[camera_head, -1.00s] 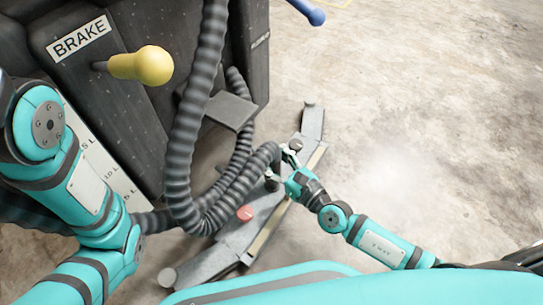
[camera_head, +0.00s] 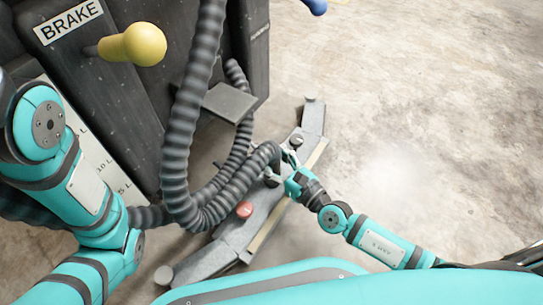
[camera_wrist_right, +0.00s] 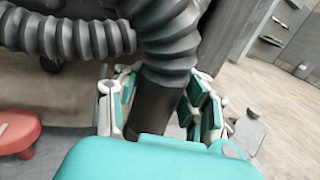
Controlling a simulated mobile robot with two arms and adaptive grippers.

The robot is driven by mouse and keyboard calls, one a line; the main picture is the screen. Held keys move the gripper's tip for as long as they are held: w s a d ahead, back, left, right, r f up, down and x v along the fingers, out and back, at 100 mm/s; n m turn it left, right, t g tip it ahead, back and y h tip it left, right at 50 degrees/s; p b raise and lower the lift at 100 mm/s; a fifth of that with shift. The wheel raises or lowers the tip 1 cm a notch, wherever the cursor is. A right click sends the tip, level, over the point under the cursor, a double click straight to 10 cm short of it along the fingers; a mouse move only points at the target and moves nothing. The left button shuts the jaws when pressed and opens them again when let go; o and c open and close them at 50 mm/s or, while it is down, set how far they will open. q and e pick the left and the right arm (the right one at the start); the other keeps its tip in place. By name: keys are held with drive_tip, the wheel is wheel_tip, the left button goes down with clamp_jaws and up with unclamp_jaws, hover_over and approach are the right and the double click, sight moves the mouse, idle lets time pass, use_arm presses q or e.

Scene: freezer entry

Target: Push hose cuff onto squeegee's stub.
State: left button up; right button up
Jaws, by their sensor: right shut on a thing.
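The grey ribbed hose (camera_head: 232,187) loops down from the machine and ends at my right gripper (camera_head: 286,167). In the right wrist view the hose (camera_wrist_right: 168,45) ends in a smooth dark cuff (camera_wrist_right: 152,106). My right gripper (camera_wrist_right: 160,105) has its fingers closed on both sides of this cuff. The grey squeegee (camera_head: 236,240) lies on the floor as a bent bar, under and beside the gripper. Its stub is not clearly visible, hidden by the hose and gripper. My left arm comes in from the left, but its gripper is not in view.
A dark machine body (camera_head: 115,95) with a yellow-knobbed BRAKE lever (camera_head: 145,44) stands at the upper left. A red knob (camera_head: 244,209) sits on the squeegee and shows large in the right wrist view (camera_wrist_right: 20,132). The concrete floor (camera_head: 430,120) to the right is clear.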

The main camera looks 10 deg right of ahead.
drive_tip(key=shift+f+b, duration=0.6)
drive_tip(key=shift+f, duration=0.1)
drive_tip(key=o, duration=1.4)
drive_tip(key=shift+r, duration=0.1)
drive_tip(key=shift+s, duration=0.1)
drive_tip(key=v, duration=1.2)
